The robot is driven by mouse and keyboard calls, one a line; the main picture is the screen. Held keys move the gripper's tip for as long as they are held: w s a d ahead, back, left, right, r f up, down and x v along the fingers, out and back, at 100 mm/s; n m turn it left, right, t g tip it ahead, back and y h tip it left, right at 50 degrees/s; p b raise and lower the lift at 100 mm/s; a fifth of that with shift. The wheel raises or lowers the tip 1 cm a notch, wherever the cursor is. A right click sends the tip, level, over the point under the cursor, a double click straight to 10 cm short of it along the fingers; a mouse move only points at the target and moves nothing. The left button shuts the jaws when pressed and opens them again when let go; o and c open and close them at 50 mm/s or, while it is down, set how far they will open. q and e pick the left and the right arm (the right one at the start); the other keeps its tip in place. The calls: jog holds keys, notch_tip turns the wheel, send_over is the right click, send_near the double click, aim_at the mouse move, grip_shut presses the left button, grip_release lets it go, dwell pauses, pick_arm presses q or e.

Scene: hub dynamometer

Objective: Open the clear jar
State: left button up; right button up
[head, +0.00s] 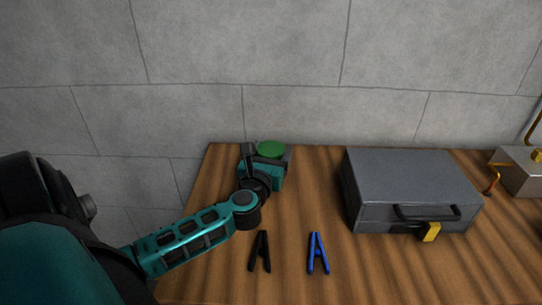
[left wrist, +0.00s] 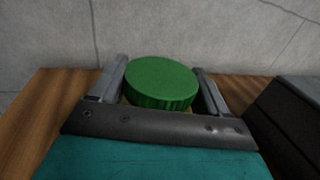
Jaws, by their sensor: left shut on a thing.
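The jar's green lid (head: 270,149) shows at the back left of the wooden table in the head view. The lid also fills the middle of the left wrist view (left wrist: 160,82), with a ribbed edge. My left gripper (head: 272,156) reaches over the table from the left, and its two fingers (left wrist: 160,80) stand on either side of the lid. It is shut on the jar at or near the lid. The jar's body is hidden behind the gripper, so I cannot tell how the lid sits on it. My right gripper is in neither view.
A grey case (head: 410,185) with a black handle and yellow latch stands to the right. A black clamp (head: 260,252) and a blue clamp (head: 318,253) lie at the front. A metal box (head: 520,172) is at the far right. A stone wall is behind the table.

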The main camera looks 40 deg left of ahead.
pick_arm(q)
notch_tip(320, 180, up, 9)
jog(key=shift+f+p, duration=0.15)
jog(key=shift+p, duration=1.1)
notch_tip(320, 180, up, 10)
jog(key=o, duration=0.7)
jog(key=shift+c, duration=0.2)
jog(key=c, duration=1.2)
jog(key=shift+o, duration=0.2)
jog(key=s+d+f+m+h, duration=0.2)
jog(key=d+f+h, duration=0.1)
jog(key=d, duration=0.4)
jog(key=s+d+f+m+t+h, duration=0.1)
jog(key=s+d+f+h, duration=0.1)
jog(key=d+f, duration=0.3)
jog(key=s+d+f+m+t+h, duration=0.1)
jog(key=s+d+f+m+h, duration=0.1)
jog(key=d, duration=0.8)
notch_tip(320, 180, down, 3)
jog(key=shift+s+r+m+h, duration=0.15)
jog(key=shift+s+m+h, duration=0.2)
jog(key=shift+h, duration=0.45)
